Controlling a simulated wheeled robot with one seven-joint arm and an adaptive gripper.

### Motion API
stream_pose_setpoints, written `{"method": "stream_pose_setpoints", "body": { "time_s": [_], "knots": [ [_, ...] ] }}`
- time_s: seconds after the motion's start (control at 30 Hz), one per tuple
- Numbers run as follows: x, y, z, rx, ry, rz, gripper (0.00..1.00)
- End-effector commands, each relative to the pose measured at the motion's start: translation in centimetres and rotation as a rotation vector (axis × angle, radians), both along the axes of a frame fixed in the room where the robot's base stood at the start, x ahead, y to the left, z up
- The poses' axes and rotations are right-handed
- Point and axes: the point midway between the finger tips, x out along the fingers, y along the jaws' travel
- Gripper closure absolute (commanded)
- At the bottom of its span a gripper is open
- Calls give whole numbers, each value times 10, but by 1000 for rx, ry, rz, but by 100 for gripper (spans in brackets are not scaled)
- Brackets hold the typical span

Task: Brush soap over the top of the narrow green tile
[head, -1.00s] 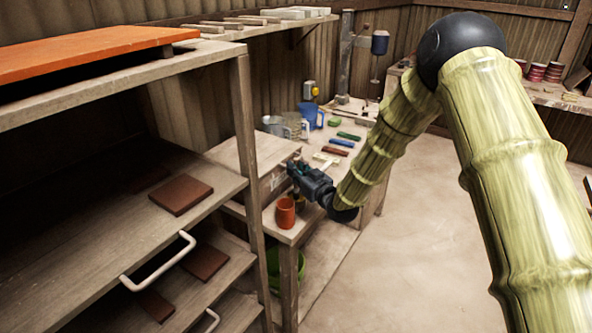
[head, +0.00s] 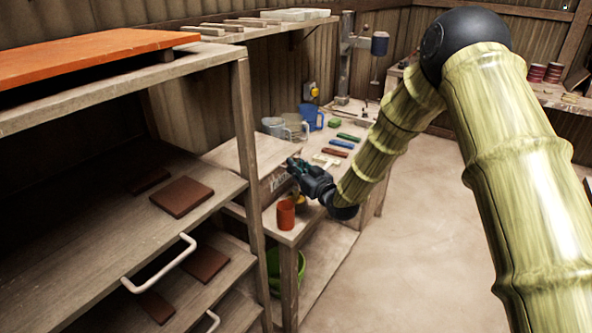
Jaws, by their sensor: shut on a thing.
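The narrow green tile (head: 348,137) lies flat on the workbench, at the far end of a row with a blue tile (head: 341,144) and a red-brown tile (head: 334,152). My gripper (head: 293,165) is over the left side of the bench, nearer than the tiles and apart from the green one. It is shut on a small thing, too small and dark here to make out. No brush can be told for certain. An orange cup (head: 285,214) stands on the bench's near corner, below my gripper.
A blue jug (head: 312,117), grey containers (head: 273,126) and a green block (head: 334,122) stand behind the tiles. A wooden shelf rack (head: 247,130) rises at left, holding brown tiles (head: 181,196). A green bucket (head: 287,270) is below the bench. The floor at right is clear.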

Motion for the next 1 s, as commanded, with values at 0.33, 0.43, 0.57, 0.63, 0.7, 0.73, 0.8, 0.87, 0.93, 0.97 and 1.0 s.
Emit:
{"method": "stream_pose_setpoints", "body": {
  "time_s": [0.33, 0.43, 0.57, 0.63, 0.7, 0.73, 0.8, 0.87, 0.93, 0.97, 1.0],
  "knots": [
    [0, 0, 22, 0, 0, 0, 100],
    [0, 0, 29, 0, 0, 0, 100],
    [0, 0, 37, 1, -1, 0, 100],
    [0, 0, 41, 1, -1, 0, 100],
    [0, 0, 45, 1, -1, 0, 100],
    [0, 0, 47, 1, -1, 0, 100],
    [0, 0, 51, 1, -1, 0, 100],
    [0, 0, 53, 1, -1, 0, 100],
    [0, 0, 54, 0, 0, 0, 100],
    [0, 0, 54, 0, 0, 0, 100],
    [0, 0, 54, 0, 0, 0, 100]
  ]
}}
